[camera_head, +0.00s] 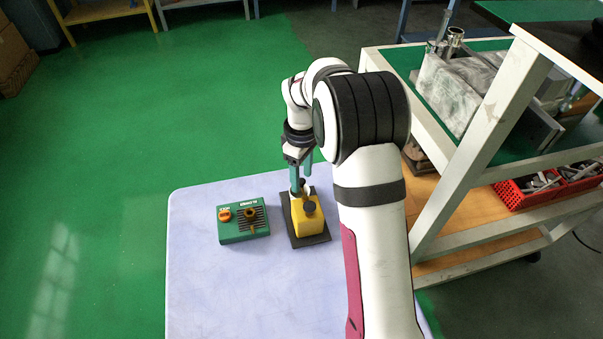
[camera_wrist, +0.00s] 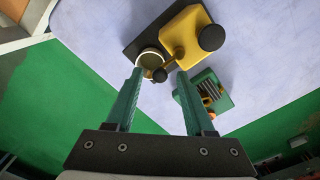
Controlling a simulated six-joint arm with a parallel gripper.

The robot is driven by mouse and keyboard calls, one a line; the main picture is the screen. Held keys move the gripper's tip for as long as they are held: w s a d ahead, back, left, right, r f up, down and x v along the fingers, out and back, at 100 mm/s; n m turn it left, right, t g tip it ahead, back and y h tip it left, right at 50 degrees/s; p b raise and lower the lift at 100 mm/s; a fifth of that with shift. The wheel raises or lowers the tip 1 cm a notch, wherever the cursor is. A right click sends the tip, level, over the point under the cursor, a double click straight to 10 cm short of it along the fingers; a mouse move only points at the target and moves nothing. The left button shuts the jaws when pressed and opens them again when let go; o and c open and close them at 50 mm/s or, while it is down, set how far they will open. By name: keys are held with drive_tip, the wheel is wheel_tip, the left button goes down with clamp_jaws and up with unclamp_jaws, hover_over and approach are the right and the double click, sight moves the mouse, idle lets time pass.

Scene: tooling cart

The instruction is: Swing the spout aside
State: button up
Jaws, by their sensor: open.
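A yellow dispenser body (camera_head: 308,222) stands on a dark base plate (camera_head: 317,239) on the pale table; its black knob (camera_head: 309,206) is on top. In the wrist view the yellow body (camera_wrist: 183,34) has a short dark spout (camera_wrist: 171,64) reaching out to a dark rounded end. A pale round cup (camera_wrist: 149,60) stands on the plate beside the body, close to the spout's end. My gripper (camera_wrist: 160,72) is open, its two green fingers apart, with the spout's end showing between the fingertips. I cannot tell whether they touch it. In the head view my gripper (camera_head: 301,177) partly hides the spout and cup.
A green device (camera_head: 243,221) with an orange knob (camera_head: 224,214) and a slotted top sits left of the base plate. A tooling cart (camera_head: 470,185) with metal parts and red bins (camera_head: 535,190) stands at right. The table's front left is clear.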

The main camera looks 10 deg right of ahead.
clamp_jaws()
idle(0.3)
drive_tip(key=shift+s+d+m, duration=0.55)
drive_tip(key=shift+m, duration=2.45)
drive_tip(key=shift+s+d+m, duration=0.55)
drive_tip(key=shift+d+m, duration=0.05)
drive_tip(key=shift+m, duration=2.4)
drive_tip(key=shift+s+d+m, duration=0.55)
drive_tip(key=shift+m, duration=2.45)
drive_tip(key=shift+s, duration=0.1)
unclamp_jaws()
